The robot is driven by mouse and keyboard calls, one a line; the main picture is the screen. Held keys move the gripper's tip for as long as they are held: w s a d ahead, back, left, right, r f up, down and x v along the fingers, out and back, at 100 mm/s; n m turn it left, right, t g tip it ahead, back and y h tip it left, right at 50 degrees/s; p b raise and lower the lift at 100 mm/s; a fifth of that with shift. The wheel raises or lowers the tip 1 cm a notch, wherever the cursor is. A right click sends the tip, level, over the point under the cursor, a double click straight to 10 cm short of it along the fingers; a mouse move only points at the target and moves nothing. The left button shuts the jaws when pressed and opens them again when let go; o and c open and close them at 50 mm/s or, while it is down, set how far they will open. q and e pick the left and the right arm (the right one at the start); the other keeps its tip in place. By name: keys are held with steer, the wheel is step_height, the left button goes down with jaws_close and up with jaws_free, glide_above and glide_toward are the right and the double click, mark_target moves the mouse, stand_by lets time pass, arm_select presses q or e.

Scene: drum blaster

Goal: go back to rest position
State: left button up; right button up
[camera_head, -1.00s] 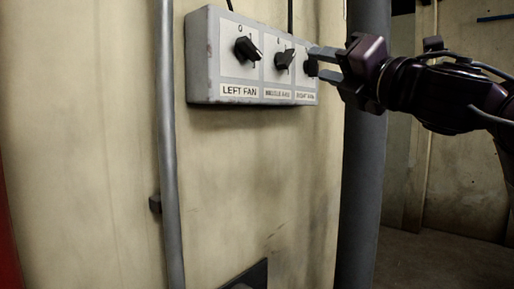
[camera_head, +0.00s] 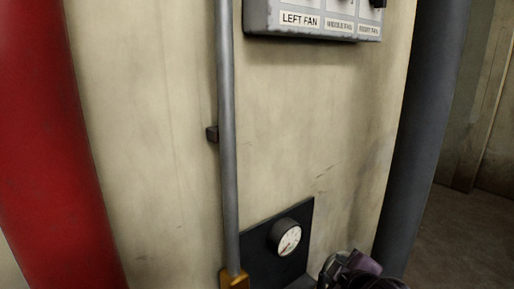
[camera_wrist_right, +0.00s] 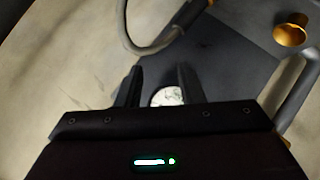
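My right gripper shows at the bottom edge of the head view (camera_head: 358,272), partly cut off, low in front of the wall. In the right wrist view its two dark fingers (camera_wrist_right: 160,78) stand apart with nothing held between them. A round white gauge (camera_wrist_right: 168,96) appears in the gap beyond the fingers; I cannot tell how far away it is. My left gripper is not in view. The grey fan control box (camera_head: 312,22) is at the top of the head view, above and apart from my right gripper. Its knobs are mostly cut off.
A dark panel (camera_head: 262,250) with a gauge (camera_head: 286,238) is low on the beige wall, close to my right gripper. A grey pipe (camera_head: 227,120) runs down left of it to a yellow fitting (camera_head: 235,279). A thick dark column (camera_head: 428,130) stands right, a red surface (camera_head: 45,150) left.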

steer(key=s+d+f+m+g, duration=0.3)
steer(key=s+f+m+g, duration=0.6)
steer(key=s+f, duration=1.1)
step_height(320, 180, down, 31)
steer(key=s+b, duration=0.3)
steer(key=b, duration=0.1)
steer(key=s+d+f+g+b, duration=0.1)
steer(key=s+f+b, duration=0.1)
steer(key=s+f, duration=0.8)
steer(key=s+d+f+g+b, duration=0.1)
steer(key=s+d+f+b, duration=0.1)
steer(key=s+f, duration=0.8)
step_height(320, 180, down, 3)
steer(key=shift+r+n+h, duration=0.15)
steer(key=shift+n+h, duration=0.15)
steer(key=shift+h, duration=0.1)
steer(key=shift+d, duration=0.1)
